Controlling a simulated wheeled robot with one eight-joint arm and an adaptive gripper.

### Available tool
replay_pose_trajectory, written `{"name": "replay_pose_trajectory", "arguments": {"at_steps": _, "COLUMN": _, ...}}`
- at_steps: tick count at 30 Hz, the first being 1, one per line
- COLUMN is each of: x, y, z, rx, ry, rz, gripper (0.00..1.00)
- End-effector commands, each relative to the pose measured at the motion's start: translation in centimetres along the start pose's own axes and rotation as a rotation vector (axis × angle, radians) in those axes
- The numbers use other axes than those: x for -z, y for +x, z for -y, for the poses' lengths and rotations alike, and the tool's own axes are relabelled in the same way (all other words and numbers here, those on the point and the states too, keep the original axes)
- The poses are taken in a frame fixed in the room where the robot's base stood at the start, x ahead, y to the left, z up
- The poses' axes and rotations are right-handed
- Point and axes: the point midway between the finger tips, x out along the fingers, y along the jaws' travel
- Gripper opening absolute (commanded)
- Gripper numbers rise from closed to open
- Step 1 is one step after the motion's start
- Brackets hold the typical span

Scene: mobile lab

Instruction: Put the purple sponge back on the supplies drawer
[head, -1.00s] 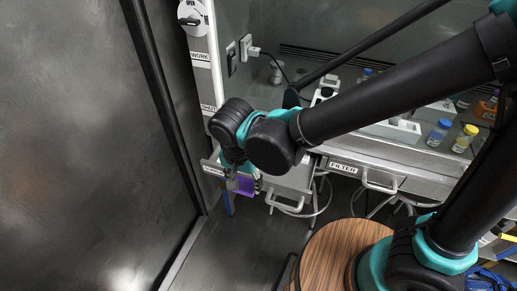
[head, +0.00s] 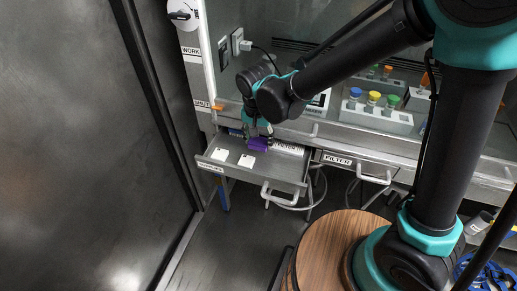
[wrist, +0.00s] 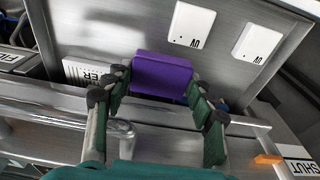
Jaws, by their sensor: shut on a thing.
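I cannot tell whether the sponge touches the floor. The drawer's front label (head: 210,167) is too small to read surely.
Two white UV cards (head: 220,154) (head: 246,161) lie in the drawer, with a FILTER-labelled item (head: 288,147) at its right. The closed FILTER drawer (head: 350,168) is to the right. A dark wall panel (head: 90,150) stands left. A vial rack (head: 375,117) sits behind glass.

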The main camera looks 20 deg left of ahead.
Motion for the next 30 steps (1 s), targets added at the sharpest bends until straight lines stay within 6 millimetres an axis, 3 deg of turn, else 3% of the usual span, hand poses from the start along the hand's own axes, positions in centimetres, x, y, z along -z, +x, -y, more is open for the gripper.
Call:
{"name": "replay_pose_trajectory", "arguments": {"at_steps": 12, "x": -0.6, "y": 4.2, "z": 0.0, "rx": 0.0, "ry": 0.0, "rz": 0.0, "gripper": 0.24}}
{"name": "replay_pose_trajectory", "arguments": {"at_steps": 24, "x": -0.7, "y": 4.8, "z": 0.0, "rx": -0.001, "ry": 0.0, "rz": 0.0, "gripper": 0.24}}
{"name": "replay_pose_trajectory", "arguments": {"at_steps": 25, "x": -0.7, "y": 4.8, "z": 0.0, "rx": -0.001, "ry": 0.0, "rz": 0.0, "gripper": 0.57}}
{"name": "replay_pose_trajectory", "arguments": {"at_steps": 30, "x": -0.7, "y": 4.7, "z": 0.0, "rx": -0.001, "ry": 0.0, "rz": 0.0, "gripper": 0.76}}
